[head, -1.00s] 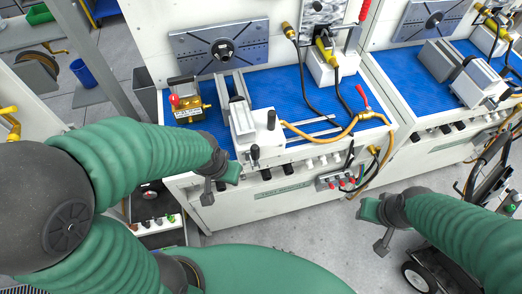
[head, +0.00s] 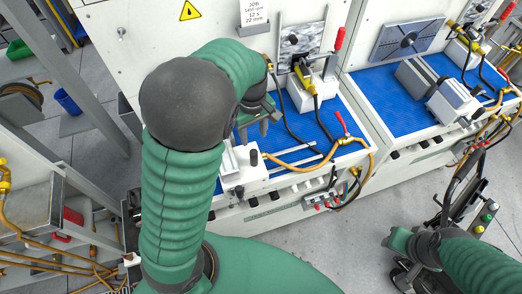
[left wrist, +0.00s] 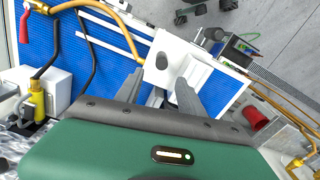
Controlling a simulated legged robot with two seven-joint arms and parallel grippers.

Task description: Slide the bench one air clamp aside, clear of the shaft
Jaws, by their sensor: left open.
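The bench one air clamp (head: 240,176) is a white block with a dark knob at the front of the left blue bench top, partly hidden by my left arm. In the left wrist view the white clamp (left wrist: 172,45) shows just beyond the fingertips. My left gripper (head: 264,122) is over the bench, behind the clamp's knob in the head view. In the left wrist view its fingers (left wrist: 157,90) are spread with nothing held between them.
A yellow hose (head: 300,160) and a red-handled valve (head: 342,122) lie right of the clamp. A white block with a yellow fitting (head: 312,90) stands behind. A second bench with a grey vise (head: 450,100) is at right. A wheeled cart is at lower right.

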